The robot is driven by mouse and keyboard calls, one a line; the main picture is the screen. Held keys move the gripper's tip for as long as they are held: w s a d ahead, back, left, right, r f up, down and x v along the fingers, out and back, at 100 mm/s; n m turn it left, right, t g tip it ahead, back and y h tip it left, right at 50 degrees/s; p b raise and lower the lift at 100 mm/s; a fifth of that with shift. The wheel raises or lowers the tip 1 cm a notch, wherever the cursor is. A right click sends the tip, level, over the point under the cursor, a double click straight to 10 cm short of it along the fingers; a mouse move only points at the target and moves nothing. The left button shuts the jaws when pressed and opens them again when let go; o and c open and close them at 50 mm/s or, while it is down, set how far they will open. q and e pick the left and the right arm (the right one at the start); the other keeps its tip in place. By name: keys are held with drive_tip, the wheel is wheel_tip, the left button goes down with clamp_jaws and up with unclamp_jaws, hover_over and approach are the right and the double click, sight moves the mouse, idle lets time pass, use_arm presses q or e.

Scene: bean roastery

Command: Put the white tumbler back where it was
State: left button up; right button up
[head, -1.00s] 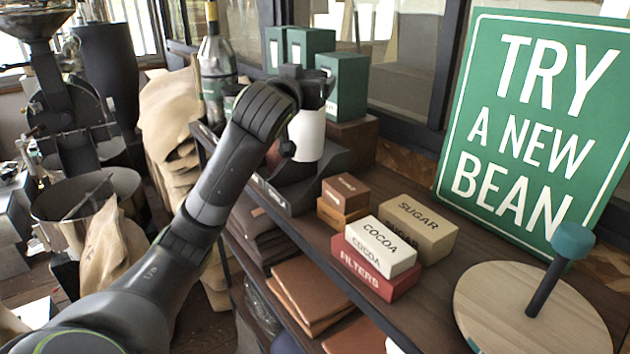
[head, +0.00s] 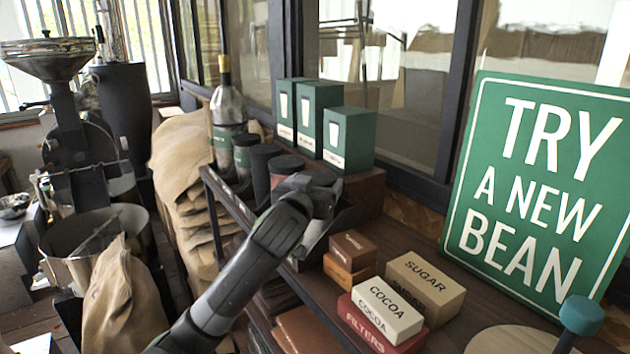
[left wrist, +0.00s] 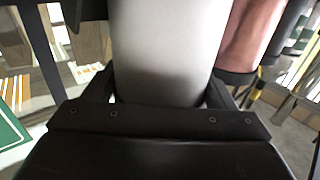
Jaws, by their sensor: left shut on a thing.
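The white tumbler (left wrist: 168,45) fills the upper middle of the left wrist view, between the fingers of my left gripper (left wrist: 165,95). The gripper is shut on it. In the head view my left gripper (head: 318,195) is over the dark slanted holder (head: 338,222) on the shelf top. The arm and gripper hide the tumbler there, and I cannot tell whether its base touches the holder. A reddish-brown tumbler (left wrist: 255,35) stands close beside it in the wrist view. My right gripper is not in view.
Dark cylinders (head: 262,165) stand in a row just left of the gripper. Green boxes (head: 348,138) are behind. Small brown boxes (head: 352,250), a sugar box (head: 425,285) and a cocoa box (head: 388,308) stand to the right, before a green sign (head: 540,190).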

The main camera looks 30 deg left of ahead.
use_arm(q)
drive_tip(key=shift+s, duration=0.15)
drive_tip(key=shift+f, duration=0.1)
drive_tip(key=o, duration=1.4)
drive_tip(key=shift+o, duration=0.2)
drive_tip(key=b+v, duration=0.4)
drive_tip(key=v, duration=0.8)
drive_tip(key=shift+b, duration=0.35)
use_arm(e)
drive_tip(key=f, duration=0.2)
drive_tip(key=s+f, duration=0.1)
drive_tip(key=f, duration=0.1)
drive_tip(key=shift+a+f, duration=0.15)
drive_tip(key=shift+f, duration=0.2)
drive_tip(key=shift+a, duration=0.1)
